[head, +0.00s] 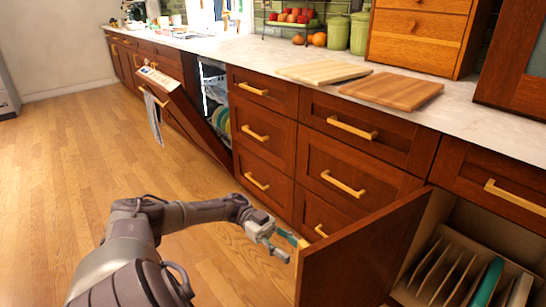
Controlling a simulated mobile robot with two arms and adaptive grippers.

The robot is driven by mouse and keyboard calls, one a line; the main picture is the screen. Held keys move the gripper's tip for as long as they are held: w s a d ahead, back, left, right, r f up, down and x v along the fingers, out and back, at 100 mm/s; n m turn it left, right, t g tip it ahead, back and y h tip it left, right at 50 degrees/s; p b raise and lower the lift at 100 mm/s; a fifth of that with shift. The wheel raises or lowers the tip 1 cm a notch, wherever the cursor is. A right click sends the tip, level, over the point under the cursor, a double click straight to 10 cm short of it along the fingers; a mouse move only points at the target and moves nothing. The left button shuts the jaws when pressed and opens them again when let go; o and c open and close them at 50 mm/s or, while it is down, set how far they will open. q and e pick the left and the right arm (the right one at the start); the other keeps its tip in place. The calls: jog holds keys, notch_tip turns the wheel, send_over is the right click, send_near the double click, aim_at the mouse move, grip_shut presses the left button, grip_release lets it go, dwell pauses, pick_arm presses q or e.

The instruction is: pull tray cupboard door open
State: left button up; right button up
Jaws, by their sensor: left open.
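The tray cupboard door (362,256) stands swung out from the cabinet front at the lower right, its inner face toward the cupboard. Behind it the open cupboard (432,232) shows several upright trays in slots, one of them teal (487,281). My left gripper (279,243) is open beside the door's free edge, on its outer side. A small piece of the yellow handle (302,243) shows by the fingertips. Whether the fingers touch it I cannot tell. My right gripper is not in view.
Closed drawers with yellow handles (343,184) line the cabinet left of the door. The dishwasher door (176,112) hangs tilted open farther left, with a towel (153,118) on it. Two cutting boards (393,90) lie on the counter. The wooden floor (60,170) at left is clear.

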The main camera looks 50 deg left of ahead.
pick_arm(q)
jog(key=s+a, duration=0.1)
jog(key=a, duration=0.7)
dwell(0.5)
